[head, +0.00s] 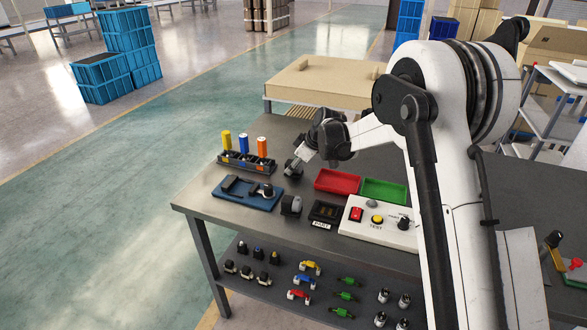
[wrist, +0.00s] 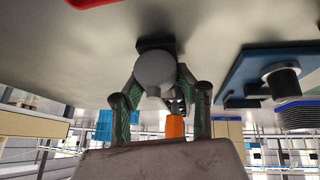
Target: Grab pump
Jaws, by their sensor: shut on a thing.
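In the wrist view, my gripper (wrist: 160,78) is shut on a grey, rounded part with a dark block at its end, which looks like the pump (wrist: 154,66). The two green-sided fingers are on either side of it. In the head view, my gripper (head: 300,164) is low over the workbench, behind the blue fixture plate, with the dark part (head: 292,169) at its fingertips. The fingers and the wrist partly hide it. I cannot tell whether it touches the table. A similar dark round unit (head: 291,205) stands in front, apart from the gripper.
The blue plate (head: 232,199) and a rack (head: 258,167) of yellow, blue and orange cylinders are left of the gripper. Red (head: 338,181) and green (head: 384,191) trays and a white button panel (head: 360,231) are to the right. Several small parts are on the lower shelf (head: 322,289).

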